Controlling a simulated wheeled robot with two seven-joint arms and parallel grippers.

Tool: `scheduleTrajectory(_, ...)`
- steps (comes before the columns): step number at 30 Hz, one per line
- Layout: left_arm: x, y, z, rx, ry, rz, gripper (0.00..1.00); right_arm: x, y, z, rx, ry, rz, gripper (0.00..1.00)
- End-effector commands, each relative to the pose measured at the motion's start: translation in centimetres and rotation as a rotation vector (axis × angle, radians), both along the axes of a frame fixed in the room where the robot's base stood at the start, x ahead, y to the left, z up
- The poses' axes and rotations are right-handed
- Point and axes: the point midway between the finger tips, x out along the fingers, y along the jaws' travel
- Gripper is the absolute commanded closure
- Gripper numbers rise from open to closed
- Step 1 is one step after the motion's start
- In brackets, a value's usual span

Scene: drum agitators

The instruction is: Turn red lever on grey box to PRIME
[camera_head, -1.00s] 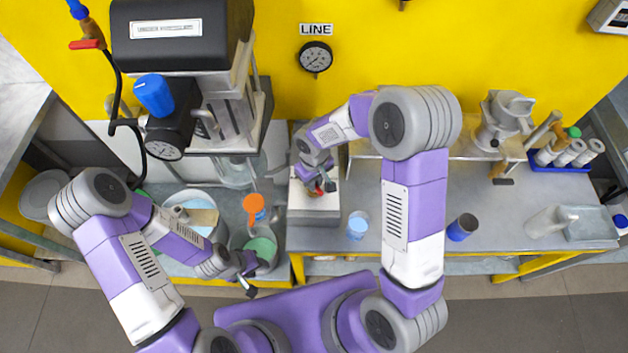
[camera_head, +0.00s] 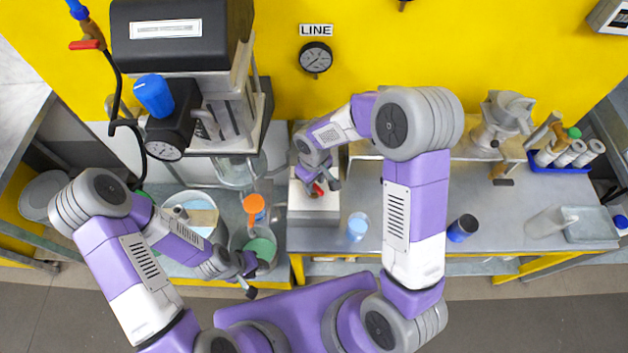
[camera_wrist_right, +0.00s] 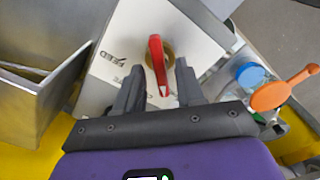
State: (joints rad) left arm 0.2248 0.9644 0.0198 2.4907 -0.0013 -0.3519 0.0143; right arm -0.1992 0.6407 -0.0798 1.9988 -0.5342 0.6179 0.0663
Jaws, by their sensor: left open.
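The grey box (camera_head: 312,212) with a pale top stands at the left end of the right bench, in front of the wall gauge. Its red lever (camera_wrist_right: 156,60) sits on a brass hub, with "FEED" printed to the left in the right wrist view. The lever's tip points down between the fingers there. My right gripper (camera_wrist_right: 160,92) is open above the box, one finger on each side of the tip, with gaps visible. In the head view, the right gripper (camera_head: 325,187) partly hides the lever. My left gripper (camera_head: 249,280) is open and empty, near the left bench's front edge.
An orange-topped item (camera_head: 254,204) and a green-filled container (camera_head: 261,248) stand left of the box. A clear blue cup (camera_head: 357,226) stands just right of it. A drum agitator (camera_head: 215,90) rises at left.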

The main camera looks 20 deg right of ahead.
Motion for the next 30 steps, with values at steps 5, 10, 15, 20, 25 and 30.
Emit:
scheduleTrajectory(5,0.0,0.0,0.0,0.000,0.000,0.000,0.57,-0.1,0.0,-0.1,0.000,0.002,-0.002,0.61)
scheduleTrajectory(10,0.0,0.0,0.1,0.000,0.000,0.000,0.57,0.0,0.0,0.4,0.000,0.001,-0.003,0.61)
scheduleTrajectory(15,0.0,0.0,0.4,0.000,0.000,0.000,0.57,0.0,0.0,3.0,0.001,-0.002,-0.002,0.61)
scheduleTrajectory(20,0.0,0.0,0.7,0.000,0.000,0.000,0.57,0.0,0.0,5.6,0.002,-0.003,-0.003,0.61)
scheduleTrajectory(25,0.0,0.0,0.8,0.000,0.000,0.000,0.57,0.0,0.0,7.3,0.000,0.000,-0.001,0.61)
scheduleTrajectory(30,0.0,0.0,0.8,0.000,0.000,0.000,0.57,-0.1,0.0,7.6,0.000,0.001,-0.001,0.61)
